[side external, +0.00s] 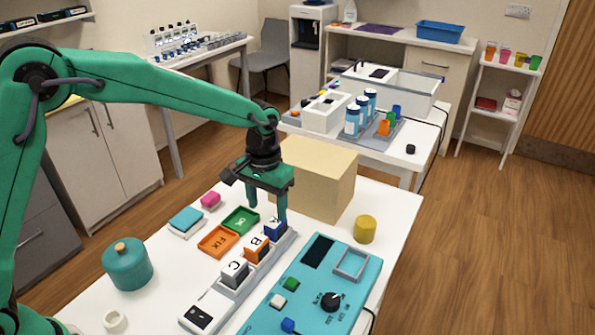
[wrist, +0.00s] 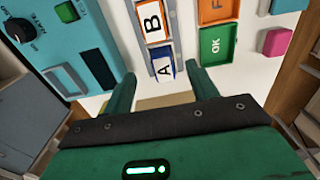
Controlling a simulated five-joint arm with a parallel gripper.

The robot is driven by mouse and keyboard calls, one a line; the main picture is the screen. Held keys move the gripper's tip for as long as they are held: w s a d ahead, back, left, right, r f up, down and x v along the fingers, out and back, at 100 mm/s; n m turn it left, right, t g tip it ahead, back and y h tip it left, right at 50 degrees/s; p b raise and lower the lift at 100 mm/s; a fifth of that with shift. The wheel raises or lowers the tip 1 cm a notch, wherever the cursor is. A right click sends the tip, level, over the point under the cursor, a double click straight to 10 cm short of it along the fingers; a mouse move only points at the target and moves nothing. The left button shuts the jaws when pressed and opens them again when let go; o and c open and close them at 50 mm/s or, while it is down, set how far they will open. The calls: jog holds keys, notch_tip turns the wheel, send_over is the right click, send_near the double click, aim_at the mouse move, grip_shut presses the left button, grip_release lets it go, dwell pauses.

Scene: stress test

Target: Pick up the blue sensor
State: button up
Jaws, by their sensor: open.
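The blue sensor, a block with a white top marked A (side external: 273,230), stands at the far end of a grey rack (side external: 226,294), in line with the orange B block (side external: 256,250) and the grey C block (side external: 234,273). My gripper (side external: 267,205) is open and empty, pointing down over the far end of the rack by the blue sensor. One finger partly overlaps the sensor in the side view. In the wrist view the blue sensor (wrist: 163,68) shows between and just beyond the spread fingertips (wrist: 161,82). I cannot tell whether a finger touches it.
A tan box (side external: 318,180) stands close behind my gripper. A teal panel with a dial (side external: 330,301) lies right of the rack. Green OK (side external: 240,220) and orange FIX (side external: 216,241) trays lie left of it. A yellow cylinder (side external: 365,229) and a lidded teal pot (side external: 128,266) stand farther off.

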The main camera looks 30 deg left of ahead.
aim_at(269, 227)
jog(key=shift+f, duration=1.35)
jog(key=shift+w+f, duration=0.1)
jog(key=shift+f, duration=2.5)
jog(key=c, duration=1.1)
jog(key=shift+r, duration=0.1)
